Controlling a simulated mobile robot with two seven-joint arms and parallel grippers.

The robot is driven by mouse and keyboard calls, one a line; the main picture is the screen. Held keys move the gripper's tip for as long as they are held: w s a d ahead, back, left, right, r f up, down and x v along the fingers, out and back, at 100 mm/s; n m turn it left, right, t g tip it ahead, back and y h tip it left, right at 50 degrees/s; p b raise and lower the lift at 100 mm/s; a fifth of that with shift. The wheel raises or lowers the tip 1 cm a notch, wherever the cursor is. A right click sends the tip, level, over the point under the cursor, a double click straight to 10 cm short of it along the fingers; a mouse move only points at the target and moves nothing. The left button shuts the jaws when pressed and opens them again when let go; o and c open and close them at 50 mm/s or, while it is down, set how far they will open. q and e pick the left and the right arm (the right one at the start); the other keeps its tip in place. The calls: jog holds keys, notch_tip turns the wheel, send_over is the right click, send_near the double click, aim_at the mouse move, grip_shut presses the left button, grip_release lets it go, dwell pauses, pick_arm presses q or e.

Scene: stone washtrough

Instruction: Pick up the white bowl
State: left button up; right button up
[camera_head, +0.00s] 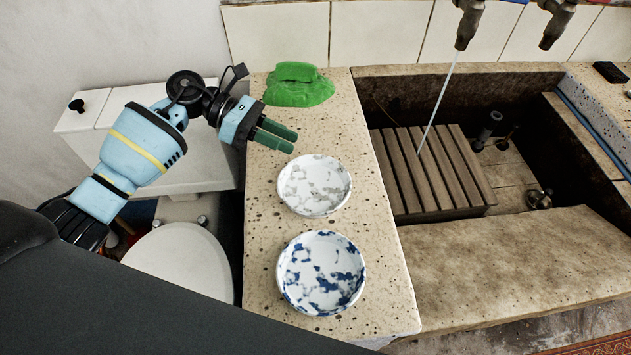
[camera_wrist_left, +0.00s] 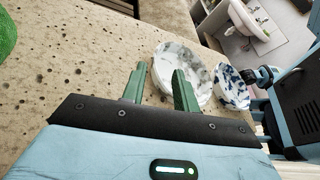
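The white bowl with grey marbling (camera_head: 314,185) stands upright on the speckled stone counter (camera_head: 262,225). My left gripper (camera_head: 293,142) is open and empty, just beyond the bowl's far left rim in the head view. In the left wrist view the white bowl (camera_wrist_left: 190,62) lies past the two spread green fingers (camera_wrist_left: 159,70), which overlap its near part. I cannot tell whether they touch it. A second bowl, white with blue patches (camera_head: 321,272), stands nearer to me on the same counter. It also shows in the left wrist view (camera_wrist_left: 232,88). My right gripper is not seen.
A crumpled green cloth (camera_head: 297,84) lies at the counter's far end. A stone washtrough (camera_head: 500,250) with a slatted wooden block (camera_head: 430,170) and running tap (camera_head: 466,25) is at right. A white toilet (camera_head: 180,262) stands left of the counter.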

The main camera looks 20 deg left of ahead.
aim_at(318, 157)
pick_arm(q)
jog(key=shift+x, duration=0.95)
jog(key=shift+d+f, duration=0.2)
jog(key=shift+d, duration=0.2)
jog(key=x, duration=0.2)
jog(key=p+x, duration=0.1)
jog(key=x, duration=0.1)
jog(key=shift+w+d+f, duration=0.15)
jog(key=shift+d+f, duration=0.05)
jog(key=shift+f, duration=0.15)
jog(key=shift+c, duration=0.4)
grip_shut()
